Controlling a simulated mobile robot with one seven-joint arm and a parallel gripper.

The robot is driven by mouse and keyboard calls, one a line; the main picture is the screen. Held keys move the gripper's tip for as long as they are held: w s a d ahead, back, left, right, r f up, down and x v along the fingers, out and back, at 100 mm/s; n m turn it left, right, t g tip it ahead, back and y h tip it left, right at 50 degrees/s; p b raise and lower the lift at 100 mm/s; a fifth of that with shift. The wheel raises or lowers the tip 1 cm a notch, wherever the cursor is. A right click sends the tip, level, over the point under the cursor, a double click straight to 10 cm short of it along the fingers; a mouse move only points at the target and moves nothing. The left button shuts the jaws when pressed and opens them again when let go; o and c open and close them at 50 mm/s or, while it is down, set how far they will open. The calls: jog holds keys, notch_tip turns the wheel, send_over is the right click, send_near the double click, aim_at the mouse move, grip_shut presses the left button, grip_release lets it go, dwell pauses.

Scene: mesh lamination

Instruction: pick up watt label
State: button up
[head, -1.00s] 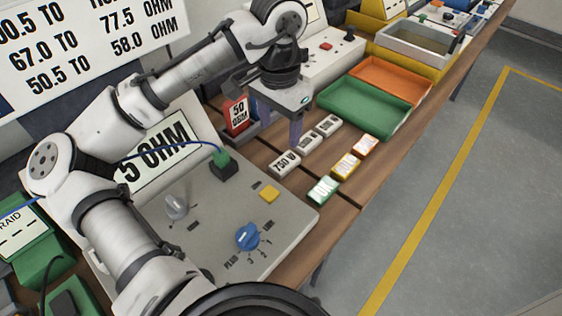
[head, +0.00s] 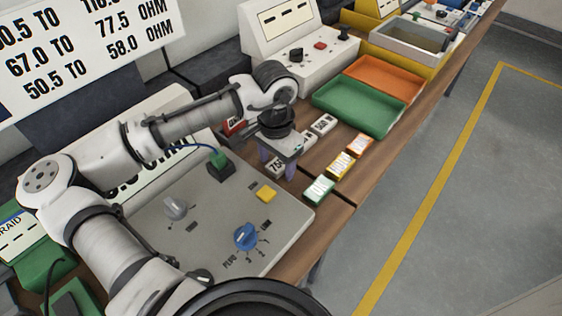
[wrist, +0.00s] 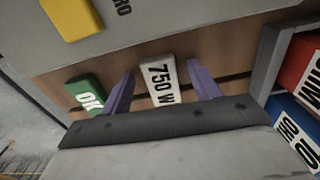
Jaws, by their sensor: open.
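The watt label (wrist: 159,80) is a white block printed "750 W", lying on the wooden bench. In the wrist view it sits between the two purple fingers of my gripper (wrist: 163,88), with a gap on each side. In the head view my gripper (head: 278,166) points down over the label (head: 275,165), which is partly hidden by a finger and the wrist. The fingers are open and hold nothing.
A green block (head: 319,189), a yellow block (head: 340,164) and an orange block (head: 360,145) lie to the right. Other white blocks (head: 323,123) lie just behind. A grey control panel (head: 205,235) is in front. Green (head: 358,107) and orange (head: 385,80) trays stand farther back.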

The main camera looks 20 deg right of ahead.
aim_at(276, 166)
jog(key=c, duration=1.1)
jog(key=shift+r, duration=0.2)
notch_tip(276, 166, up, 20)
jog(key=shift+f+b, duration=0.1)
jog(key=shift+b, duration=0.4)
